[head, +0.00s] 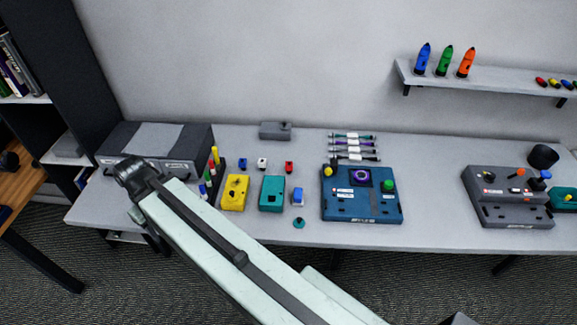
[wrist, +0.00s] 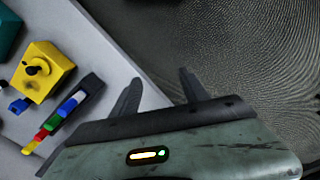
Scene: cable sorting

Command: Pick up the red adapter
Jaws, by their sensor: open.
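The red adapter (head: 289,167) is a small red block lying on the grey table in the head view, to the right of a white adapter (head: 262,163) and a blue adapter (head: 242,163). I do not see it in the wrist view. My gripper (wrist: 158,88) is open and empty in the wrist view, its two dark fingers spread over the table's edge and the floor. In the head view my arm reaches up to the left, its dark wrist end in front of the grey box, well left of the red adapter; the fingertips are not clear there.
A yellow box (head: 235,193), a teal box (head: 271,194) and a small blue piece (head: 298,197) stand in front of the adapters. A rack of coloured pieces (wrist: 72,112) is near my gripper. A blue panel (head: 361,207) is farther right. Table between panels is clear.

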